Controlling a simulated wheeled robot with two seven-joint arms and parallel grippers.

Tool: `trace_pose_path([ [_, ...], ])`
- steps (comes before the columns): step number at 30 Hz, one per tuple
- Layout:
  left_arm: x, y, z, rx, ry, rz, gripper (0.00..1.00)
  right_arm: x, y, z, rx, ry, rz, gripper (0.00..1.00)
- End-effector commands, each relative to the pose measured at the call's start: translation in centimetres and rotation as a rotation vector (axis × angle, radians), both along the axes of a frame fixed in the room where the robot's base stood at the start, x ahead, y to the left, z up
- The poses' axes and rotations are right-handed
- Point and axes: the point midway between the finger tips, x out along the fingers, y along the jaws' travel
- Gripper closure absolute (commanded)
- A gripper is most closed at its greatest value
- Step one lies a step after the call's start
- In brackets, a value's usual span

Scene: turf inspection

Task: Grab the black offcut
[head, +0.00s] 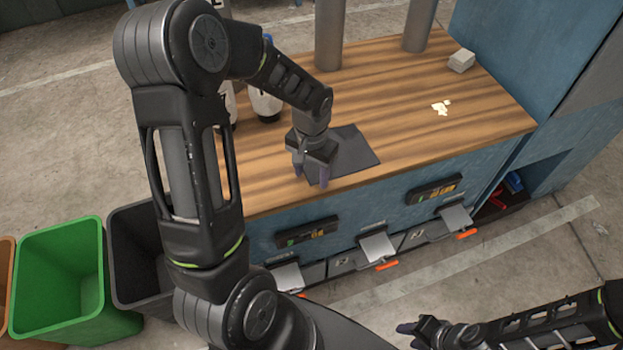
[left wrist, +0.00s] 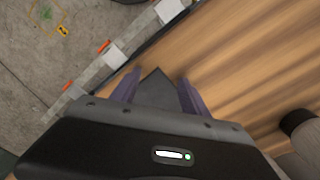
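The black offcut (head: 353,152) is a flat dark sheet lying on the wooden bench top near its front edge. In the left wrist view a corner of the offcut (left wrist: 157,90) shows between my left fingers. My left gripper (head: 312,181) is over the offcut's left part, pointing down, with its purple fingers (left wrist: 158,88) spread apart. The gripper hides part of the sheet, and I cannot tell whether the fingers touch it. My right gripper (head: 412,335) is low at the bottom of the head view, away from the bench; its finger gap is not clear.
Grey posts (head: 329,35) rise from the back of the wooden bench (head: 400,110). A grey block (head: 461,60) and pale scraps (head: 440,107) lie to the right. White bottles (head: 265,104) stand behind my left arm. Green (head: 62,280) and black (head: 140,255) bins stand at left.

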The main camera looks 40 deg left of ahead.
Motion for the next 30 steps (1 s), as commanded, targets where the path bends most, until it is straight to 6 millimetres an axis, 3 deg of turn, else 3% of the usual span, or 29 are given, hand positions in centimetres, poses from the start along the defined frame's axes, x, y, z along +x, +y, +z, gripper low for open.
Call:
trace_pose_path([
  [30, -0.12, -0.08, -0.14, -0.001, 0.004, 0.0, 0.91, 0.0, 0.0, -0.03, 0.0, 0.0, 0.0, 0.64],
])
